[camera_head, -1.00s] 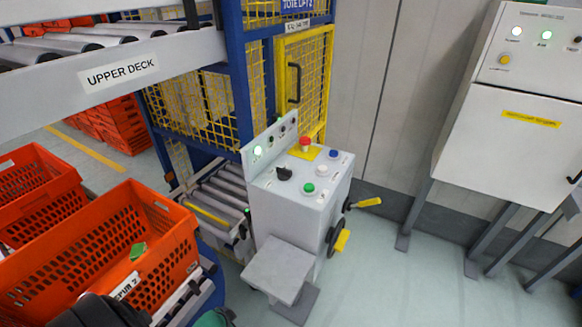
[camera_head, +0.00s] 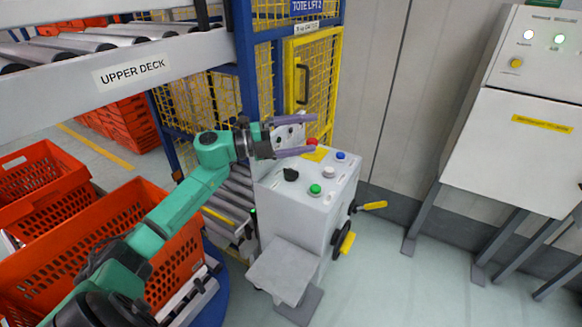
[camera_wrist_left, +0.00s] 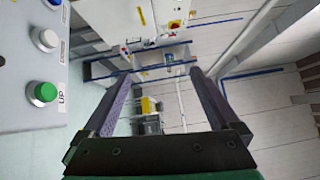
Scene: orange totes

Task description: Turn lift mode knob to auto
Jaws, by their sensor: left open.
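The black lift mode knob (camera_head: 291,174) sits on the sloped top of the grey control box (camera_head: 290,225), left of the green button (camera_head: 315,189). My left gripper (camera_head: 312,136) is open and empty, above the back of the box top, with its fingers pointing right. The knob is in front of and below the fingers, apart from them. In the left wrist view, the open fingers (camera_wrist_left: 160,95) have nothing between them, and the box's green button (camera_wrist_left: 42,93) shows at the left edge. The knob's marking is too small to read. My right gripper is not seen.
A red button (camera_head: 312,142), a white button (camera_head: 329,171) and a blue button (camera_head: 340,155) share the box top. Orange totes (camera_head: 185,240) stand at the left. The yellow mesh gate (camera_head: 312,85) is behind. Open floor lies to the right.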

